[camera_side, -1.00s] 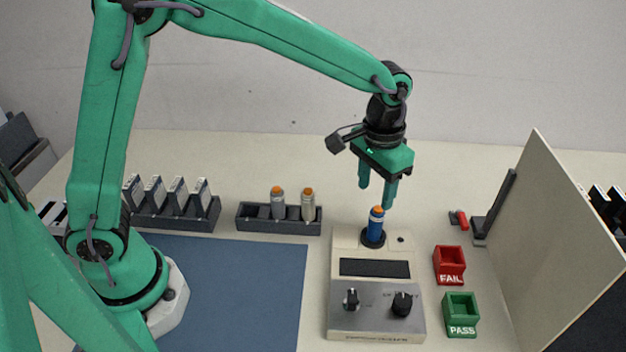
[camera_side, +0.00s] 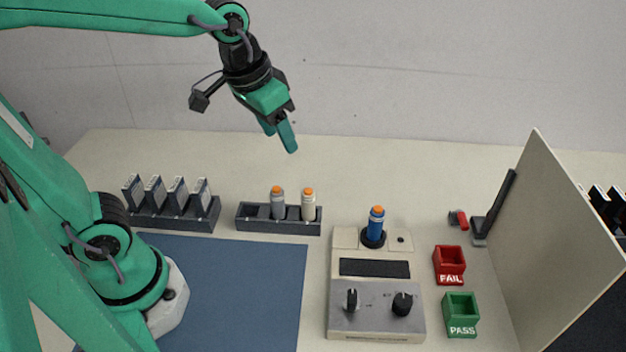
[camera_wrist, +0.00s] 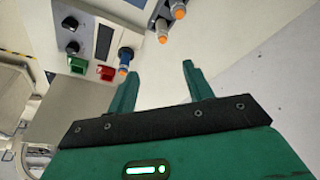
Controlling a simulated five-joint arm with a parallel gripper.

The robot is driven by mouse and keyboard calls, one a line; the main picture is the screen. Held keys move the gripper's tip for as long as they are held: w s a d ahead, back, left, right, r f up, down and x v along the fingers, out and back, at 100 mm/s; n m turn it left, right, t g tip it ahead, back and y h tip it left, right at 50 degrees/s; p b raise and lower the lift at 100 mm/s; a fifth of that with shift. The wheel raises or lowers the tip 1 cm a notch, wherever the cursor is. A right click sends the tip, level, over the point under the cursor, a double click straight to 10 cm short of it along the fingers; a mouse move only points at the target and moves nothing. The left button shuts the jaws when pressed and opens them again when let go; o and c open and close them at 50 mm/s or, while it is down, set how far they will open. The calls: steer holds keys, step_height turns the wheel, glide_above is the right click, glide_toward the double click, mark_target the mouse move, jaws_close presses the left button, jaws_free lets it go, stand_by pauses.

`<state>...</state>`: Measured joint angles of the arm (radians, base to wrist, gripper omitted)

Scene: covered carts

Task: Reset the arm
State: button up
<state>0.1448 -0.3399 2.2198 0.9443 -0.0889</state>
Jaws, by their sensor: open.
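My gripper (camera_side: 280,137) is open and empty, raised high above the back of the table, up and left of the tester. In the wrist view its two green fingers (camera_wrist: 162,88) are spread with nothing between them. A blue cylinder with an orange top (camera_side: 376,224) stands upright in the socket of the beige tester (camera_side: 375,268); it also shows in the wrist view (camera_wrist: 125,58), beyond the left finger. The tester has a dark display and two black knobs.
A dark rack (camera_side: 250,219) holds two orange-topped cylinders (camera_side: 308,205). Another rack (camera_side: 143,216) holds several upright grey cartridges. A red FAIL bin (camera_side: 449,266) and green PASS bin (camera_side: 461,315) sit right of the tester, before a tall panel (camera_side: 560,230). The blue mat (camera_side: 235,285) is clear.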

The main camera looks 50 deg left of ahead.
steer(key=s+a+t, duration=0.2)
steer(key=s+a, duration=0.2)
steer(key=s, duration=0.4)
steer(key=shift+a+f+n+y, duration=0.25)
steer(key=shift+n+y, duration=0.05)
steer(key=shift+s, duration=0.1)
stand_by(0.6)
